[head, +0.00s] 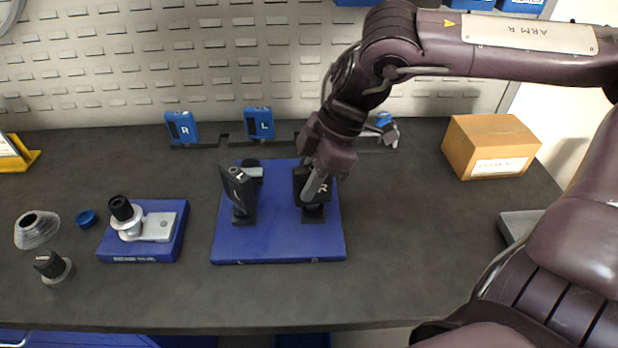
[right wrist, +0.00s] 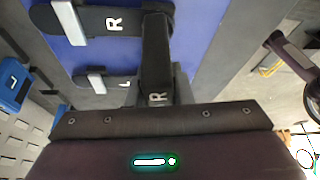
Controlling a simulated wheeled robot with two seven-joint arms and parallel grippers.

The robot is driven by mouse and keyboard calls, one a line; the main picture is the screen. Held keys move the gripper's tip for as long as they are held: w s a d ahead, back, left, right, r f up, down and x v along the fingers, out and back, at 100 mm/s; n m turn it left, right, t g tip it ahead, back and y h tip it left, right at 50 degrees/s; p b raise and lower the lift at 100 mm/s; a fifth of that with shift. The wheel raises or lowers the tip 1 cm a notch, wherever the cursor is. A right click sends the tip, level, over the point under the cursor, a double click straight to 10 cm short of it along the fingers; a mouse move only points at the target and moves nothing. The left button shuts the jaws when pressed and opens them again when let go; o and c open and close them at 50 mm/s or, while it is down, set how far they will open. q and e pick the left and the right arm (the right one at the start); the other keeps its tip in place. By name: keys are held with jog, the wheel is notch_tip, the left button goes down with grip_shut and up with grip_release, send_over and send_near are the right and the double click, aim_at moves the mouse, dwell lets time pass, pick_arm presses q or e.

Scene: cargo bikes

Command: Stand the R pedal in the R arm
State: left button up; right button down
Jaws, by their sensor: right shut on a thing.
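The R pedal (head: 325,187) is a black block marked R. My right gripper (head: 315,188) is shut on it and holds it upright over the right part of the blue board. It also shows in the right wrist view (right wrist: 156,60), its far end at the front end of the R arm (right wrist: 128,22). In the head view the R arm (head: 313,216) is mostly hidden behind pedal and gripper. I cannot tell whether the pedal is seated or just touching. A black L piece (head: 236,188) stands on the left part of the board. My left gripper is not in view.
The blue board (head: 280,245) lies on the dark table. A blue block with a grey fitting (head: 160,226) and small round parts (head: 38,228) are left. Blue R (head: 181,128) and L (head: 259,124) holders stand behind. A cardboard box (head: 488,145) is right. The front table strip is clear.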

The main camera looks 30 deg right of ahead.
jog(key=c, duration=1.2)
grip_release()
jog(key=v, duration=0.8)
jog(key=shift+f, duration=0.1)
